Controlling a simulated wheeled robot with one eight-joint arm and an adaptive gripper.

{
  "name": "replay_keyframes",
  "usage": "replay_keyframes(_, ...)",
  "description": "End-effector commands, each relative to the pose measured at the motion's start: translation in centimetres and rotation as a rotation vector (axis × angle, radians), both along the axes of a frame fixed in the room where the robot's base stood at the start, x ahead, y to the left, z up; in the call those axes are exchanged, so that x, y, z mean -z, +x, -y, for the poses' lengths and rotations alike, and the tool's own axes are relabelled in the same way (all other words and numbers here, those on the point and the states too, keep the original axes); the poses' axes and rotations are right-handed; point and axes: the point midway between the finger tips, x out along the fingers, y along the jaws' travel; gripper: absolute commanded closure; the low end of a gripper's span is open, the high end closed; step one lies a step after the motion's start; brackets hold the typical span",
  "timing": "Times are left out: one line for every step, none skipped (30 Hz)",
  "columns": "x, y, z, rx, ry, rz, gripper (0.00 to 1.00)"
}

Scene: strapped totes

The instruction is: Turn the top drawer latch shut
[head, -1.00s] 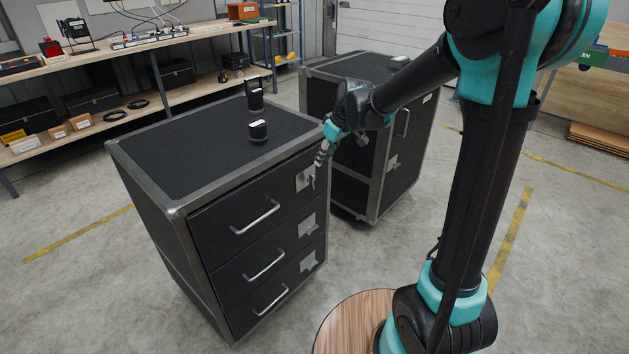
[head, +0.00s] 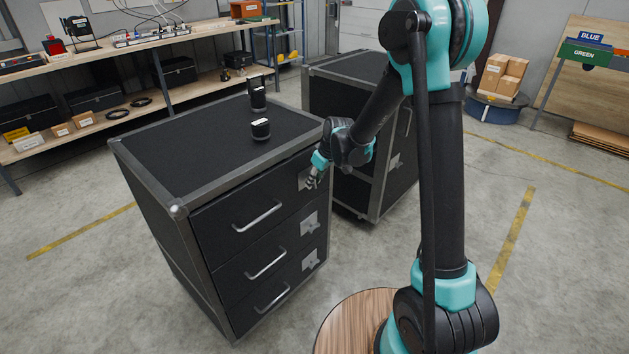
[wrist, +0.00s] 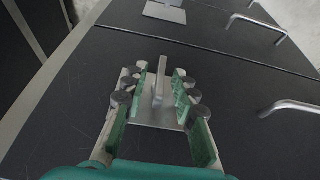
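The top drawer latch (head: 303,179) is a light metal plate with a small lever, at the right end of the top drawer (head: 215,224) of the near black cabinet. In the wrist view the latch lever (wrist: 160,78) stands between the two fingers. My gripper (head: 313,181) is at the latch and partly covers it in the head view. In the wrist view my gripper (wrist: 157,90) is open, with a finger on each side of the lever and gaps visible between them. The top drawer looks closed, its handle (head: 257,216) left of the latch.
The middle latch (head: 309,223) and bottom latch (head: 309,260) sit below on the same cabinet. Two small dark objects (head: 260,129) stand on the cabinet top (head: 200,150). A second black cabinet (head: 345,100) stands close behind my gripper.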

Motion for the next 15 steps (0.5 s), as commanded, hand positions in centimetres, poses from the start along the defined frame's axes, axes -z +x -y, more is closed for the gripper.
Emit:
replay_keyframes(0.12, 0.04, -0.05, 0.000, 0.000, 0.000, 0.72)
replay_keyframes(0.15, 0.05, -0.04, 0.000, 0.000, 0.000, 0.72)
replay_keyframes(0.17, 0.05, -0.05, 0.000, 0.000, 0.000, 0.72)
replay_keyframes(0.17, 0.05, -0.05, 0.000, 0.000, 0.000, 0.72)
replay_keyframes(0.17, 0.04, -0.05, 0.000, 0.000, 0.000, 0.72)
replay_keyframes(0.16, 0.03, -0.04, 0.000, 0.000, 0.000, 0.72)
replay_keyframes(0.16, 0.03, -0.04, 0.000, 0.000, 0.000, 0.72)
replay_keyframes(0.16, 0.04, -0.04, 0.000, 0.000, 0.000, 0.72)
replay_keyframes(0.15, 0.04, -0.03, 0.000, 0.000, 0.000, 0.74)
replay_keyframes(0.15, 0.04, -0.03, 0.000, 0.000, 0.000, 0.77)
replay_keyframes(0.14, 0.04, -0.03, 0.000, 0.000, 0.000, 0.81)
replay_keyframes(0.14, 0.04, -0.03, 0.000, 0.000, 0.000, 0.86)
replay_keyframes(0.14, 0.04, -0.03, 0.000, 0.000, 0.000, 0.90)
replay_keyframes(0.14, 0.04, -0.03, 0.000, 0.000, 0.000, 0.94)
replay_keyframes(0.14, 0.04, -0.03, 0.000, 0.000, 0.000, 0.98)
